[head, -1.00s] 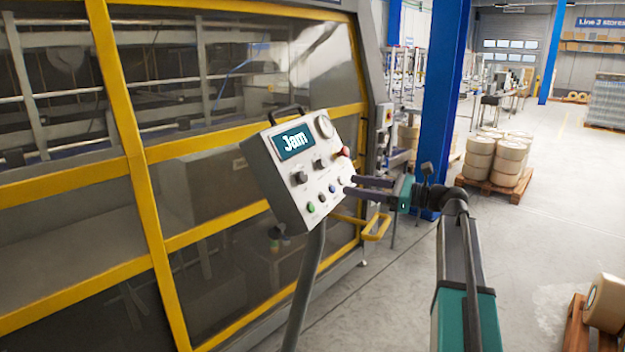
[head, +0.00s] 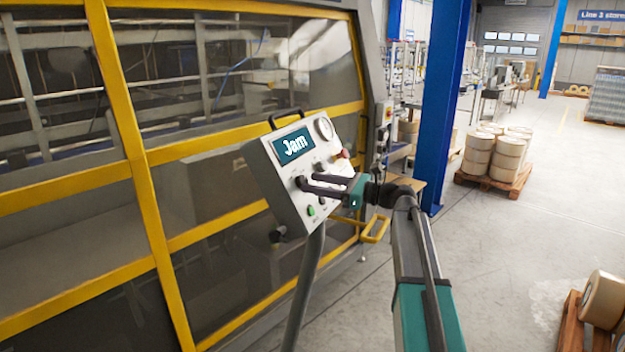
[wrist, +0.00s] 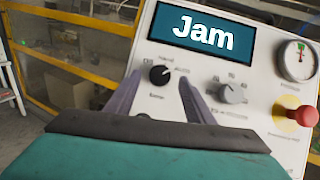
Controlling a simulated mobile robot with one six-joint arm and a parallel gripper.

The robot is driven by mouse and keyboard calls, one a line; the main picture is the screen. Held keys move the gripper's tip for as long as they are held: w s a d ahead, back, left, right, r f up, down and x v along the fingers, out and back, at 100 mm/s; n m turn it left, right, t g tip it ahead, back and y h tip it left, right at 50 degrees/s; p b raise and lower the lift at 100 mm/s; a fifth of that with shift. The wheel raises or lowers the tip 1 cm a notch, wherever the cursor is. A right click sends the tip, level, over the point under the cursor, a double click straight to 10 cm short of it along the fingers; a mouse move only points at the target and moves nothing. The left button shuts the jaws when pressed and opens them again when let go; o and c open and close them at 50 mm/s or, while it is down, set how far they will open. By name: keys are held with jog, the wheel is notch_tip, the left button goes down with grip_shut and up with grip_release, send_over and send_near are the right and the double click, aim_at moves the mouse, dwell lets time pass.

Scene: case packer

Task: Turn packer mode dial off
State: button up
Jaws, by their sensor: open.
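A black dial (wrist: 160,75) with a white mark sits on the left of the control panel (wrist: 255,55), below the screen. A grey dial (wrist: 233,92) sits to its right. The small labels around both are too blurred to read for certain, so I cannot tell which is the packer mode dial. My gripper (head: 309,185) is open in front of the panel. In the wrist view its two fingers (wrist: 162,90) stand either side of the black dial, which looks free between them; contact cannot be told.
The panel's screen (wrist: 200,32) reads "Jam". A red knob (wrist: 303,116) and a gauge (wrist: 297,60) are at the panel's right. A green button (head: 311,211) is below. The yellow-framed machine (head: 150,205) stands behind; a blue column (head: 445,100) is to the right.

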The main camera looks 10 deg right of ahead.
jog(key=shift+x, duration=0.8)
jog(key=c, duration=1)
